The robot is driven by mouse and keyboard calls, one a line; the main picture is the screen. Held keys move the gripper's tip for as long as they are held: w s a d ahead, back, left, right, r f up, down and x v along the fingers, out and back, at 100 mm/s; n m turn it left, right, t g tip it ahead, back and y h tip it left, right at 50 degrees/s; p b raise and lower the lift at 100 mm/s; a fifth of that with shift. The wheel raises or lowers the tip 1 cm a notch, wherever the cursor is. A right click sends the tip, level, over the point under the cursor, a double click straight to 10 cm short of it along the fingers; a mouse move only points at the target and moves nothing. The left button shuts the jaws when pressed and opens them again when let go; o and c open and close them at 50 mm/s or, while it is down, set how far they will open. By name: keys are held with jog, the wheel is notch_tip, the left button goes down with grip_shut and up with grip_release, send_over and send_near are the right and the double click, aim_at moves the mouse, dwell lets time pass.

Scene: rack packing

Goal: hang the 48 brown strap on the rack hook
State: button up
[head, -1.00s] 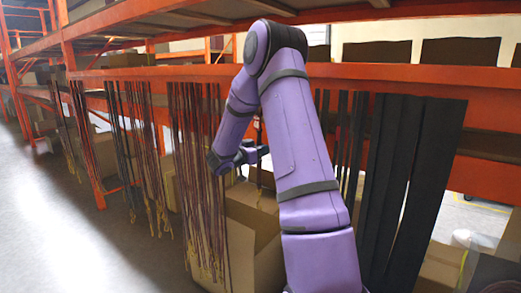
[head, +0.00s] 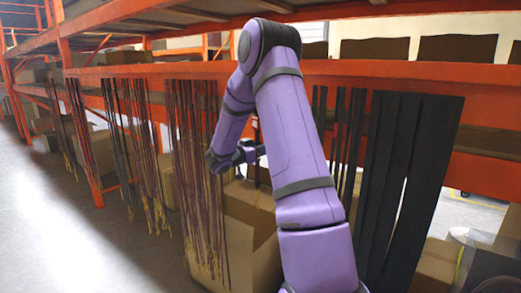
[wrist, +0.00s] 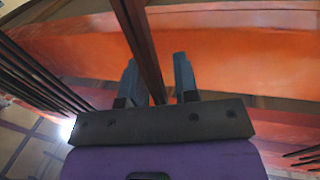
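A brown strap (wrist: 143,40) runs down between the two fingers of my gripper (wrist: 157,72) in the wrist view. The fingers stand apart. The strap lies nearer the left finger, and a narrow gap shows by the right one. I cannot tell whether the fingers press on it. In the head view my gripper (head: 250,153) is beside the orange rack beam (head: 200,71), below its level, partly hidden by my purple arm. The number 48 and the rack hook cannot be made out.
Brown and purplish straps (head: 190,120) hang in bunches left of my arm. Wide black straps (head: 408,170) hang at the right. Cardboard boxes (head: 245,215) stand below and behind the beam. The grey floor (head: 60,230) at the left is clear.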

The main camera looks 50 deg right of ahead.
jog(key=shift+o, duration=0.7)
jog(key=w+a, duration=0.2)
jog(key=a, duration=0.8)
jog(key=shift+a, duration=0.3)
jog(key=shift+f, duration=0.1)
